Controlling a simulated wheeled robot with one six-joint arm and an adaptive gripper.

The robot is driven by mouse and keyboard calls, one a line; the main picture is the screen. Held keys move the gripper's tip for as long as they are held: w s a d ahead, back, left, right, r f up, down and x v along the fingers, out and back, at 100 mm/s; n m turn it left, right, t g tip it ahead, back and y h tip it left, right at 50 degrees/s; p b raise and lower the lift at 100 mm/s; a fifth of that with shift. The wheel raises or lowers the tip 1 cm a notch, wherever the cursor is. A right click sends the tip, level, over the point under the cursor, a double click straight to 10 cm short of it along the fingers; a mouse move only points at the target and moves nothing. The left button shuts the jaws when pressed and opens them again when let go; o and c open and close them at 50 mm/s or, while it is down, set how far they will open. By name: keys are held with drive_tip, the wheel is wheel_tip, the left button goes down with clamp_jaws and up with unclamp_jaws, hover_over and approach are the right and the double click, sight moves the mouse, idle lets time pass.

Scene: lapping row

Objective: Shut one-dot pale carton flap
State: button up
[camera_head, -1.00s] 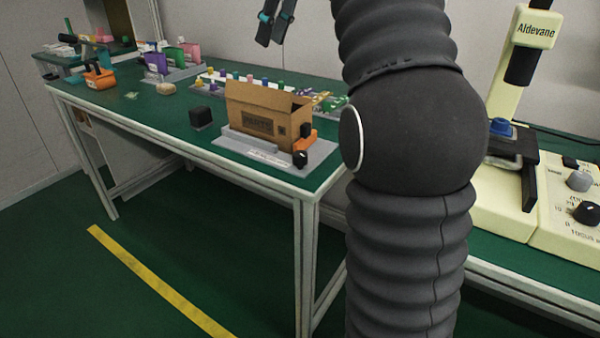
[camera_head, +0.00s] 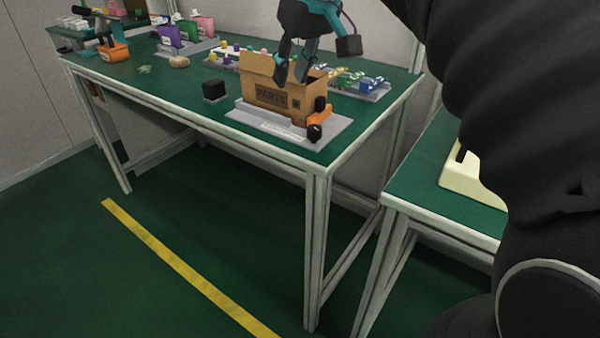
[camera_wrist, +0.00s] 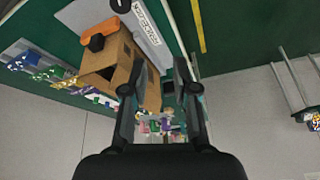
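A tan-brown carton (camera_head: 258,93) marked PARTS stands on a grey plate (camera_head: 290,131) at the near right of the green table. A flap stands up along its top (camera_head: 257,64); I cannot make out any dot on it. My gripper (camera_head: 292,76) is over the carton, its fingers apart and empty, pointing down at the top edge. The fingers overlap the carton's top in the head view, so contact cannot be told. In the wrist view, the carton (camera_wrist: 108,62) is left of my open gripper (camera_wrist: 157,82), with its open side partly visible beside the left finger.
An orange block (camera_head: 319,117) and a black knob (camera_head: 314,133) sit at the carton's right end. A black cube (camera_head: 213,91) stands to its left. A tray of small coloured parts (camera_head: 360,88) is behind. A gap separates the second table (camera_head: 440,195).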

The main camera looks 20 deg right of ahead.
drive_tip(key=s+f+m, duration=0.1)
drive_tip(key=s+f, duration=0.5)
drive_tip(key=f, duration=0.2)
drive_tip(key=s+f+m+t+h+b, duration=0.1)
drive_tip(key=s+f, duration=0.5)
drive_tip(key=f, duration=0.2)
drive_tip(key=shift+a+f, duration=0.3)
drive_tip(key=shift+a, duration=0.05)
